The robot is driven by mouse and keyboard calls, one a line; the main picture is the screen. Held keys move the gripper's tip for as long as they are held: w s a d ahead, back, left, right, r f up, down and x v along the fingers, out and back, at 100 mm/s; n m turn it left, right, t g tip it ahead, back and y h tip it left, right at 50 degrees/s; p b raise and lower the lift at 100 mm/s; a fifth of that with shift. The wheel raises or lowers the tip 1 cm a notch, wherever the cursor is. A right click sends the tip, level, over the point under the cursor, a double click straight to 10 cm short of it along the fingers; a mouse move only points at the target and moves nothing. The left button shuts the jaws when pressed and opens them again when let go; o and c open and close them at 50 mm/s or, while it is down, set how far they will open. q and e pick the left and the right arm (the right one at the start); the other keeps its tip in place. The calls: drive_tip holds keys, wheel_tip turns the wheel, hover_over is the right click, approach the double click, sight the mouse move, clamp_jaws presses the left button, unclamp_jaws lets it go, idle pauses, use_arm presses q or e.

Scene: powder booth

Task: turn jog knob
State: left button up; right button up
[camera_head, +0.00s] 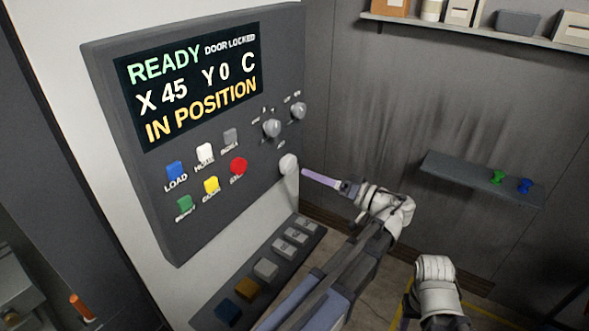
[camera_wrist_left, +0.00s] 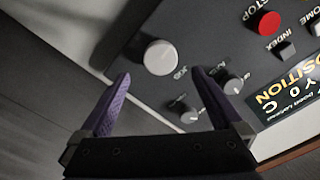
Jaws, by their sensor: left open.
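The jog knob (camera_head: 288,163) is a large pale round knob at the lower right of the grey control panel (camera_head: 285,60). In the left wrist view the knob (camera_wrist_left: 160,57) shows white, with JOG lettering beside it. My left gripper (camera_head: 307,174) has purple fingers and points at the knob from the right in the head view. In the left wrist view the gripper (camera_wrist_left: 159,75) is open, with the knob seen between and beyond its fingertips. I cannot tell whether a finger touches it. My right gripper does not show.
Two smaller grey knobs (camera_head: 271,128) sit above the jog knob. Coloured buttons, including a red one (camera_head: 238,166), are to its left. The display (camera_head: 190,85) reads READY, DOOR LOCKED, X 45, IN POSITION. A button ledge (camera_head: 262,285) juts out below. A wall shelf (camera_head: 460,180) is at right.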

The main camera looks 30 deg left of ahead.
sight(292, 167)
use_arm(q)
drive_tip(key=n, duration=0.7)
drive_tip(key=shift+n, duration=0.4)
drive_tip(key=shift+w+a, duration=0.2)
drive_tip(key=shift+a, duration=1.75)
drive_tip(key=shift+w+a, duration=0.15)
drive_tip(key=shift+a, duration=1.75)
drive_tip(key=c, duration=1.3)
